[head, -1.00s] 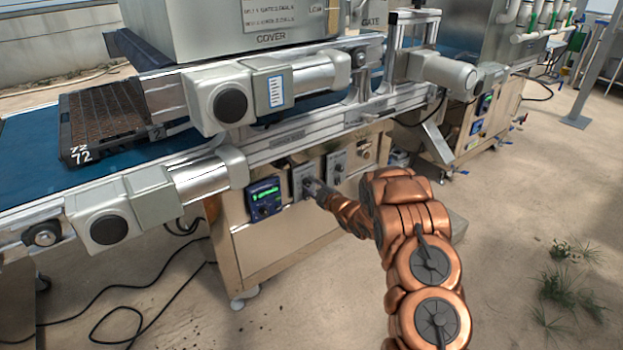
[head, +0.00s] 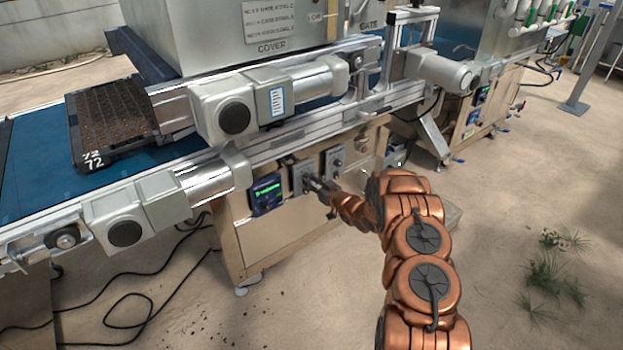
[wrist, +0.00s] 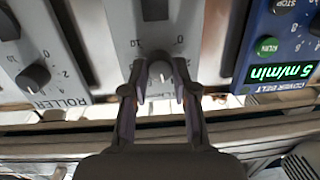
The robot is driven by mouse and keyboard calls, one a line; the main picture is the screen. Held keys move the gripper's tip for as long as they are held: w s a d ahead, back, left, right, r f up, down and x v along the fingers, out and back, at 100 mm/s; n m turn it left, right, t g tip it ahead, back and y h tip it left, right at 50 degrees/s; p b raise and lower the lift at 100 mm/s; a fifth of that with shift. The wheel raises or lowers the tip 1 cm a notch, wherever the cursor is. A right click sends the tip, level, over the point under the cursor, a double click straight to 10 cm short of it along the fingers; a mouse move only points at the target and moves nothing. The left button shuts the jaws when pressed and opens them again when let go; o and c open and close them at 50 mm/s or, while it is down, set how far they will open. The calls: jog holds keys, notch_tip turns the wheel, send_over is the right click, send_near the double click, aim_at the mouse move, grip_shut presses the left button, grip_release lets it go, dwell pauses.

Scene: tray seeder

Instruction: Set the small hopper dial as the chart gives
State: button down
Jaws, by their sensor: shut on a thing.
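My gripper (wrist: 160,78) is shut on a small dark dial knob (wrist: 160,70), one finger on each side of it. The knob sits on a grey panel (wrist: 128,38); the marks 10 and 0 show, and the lettering by the fingers is partly hidden, so I cannot read the pointer. In the head view my gripper (head: 315,185) reaches that panel (head: 303,176) on the machine's front. A plate with printed lines (head: 269,22) is on the box marked COVER; its text is too small to read surely. A small white label (head: 277,101) is on a motor housing.
A blue control box (head: 266,194) with a green display is beside the panel; the wrist view shows it (wrist: 280,50) reading 5 m/min. A ROLLER panel (wrist: 45,60) with its own knob is on the other side. A soil tray (head: 112,120) lies on the blue belt.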

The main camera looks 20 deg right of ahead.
jog(key=shift+m, duration=0.6)
jog(key=shift+m+p, duration=0.3)
jog(key=c, duration=0.9)
grip_release()
jog(key=shift+s, duration=0.1)
jog(key=v, duration=1.1)
jog(key=shift+s+d, duration=0.2)
jog(key=shift+s, duration=0.2)
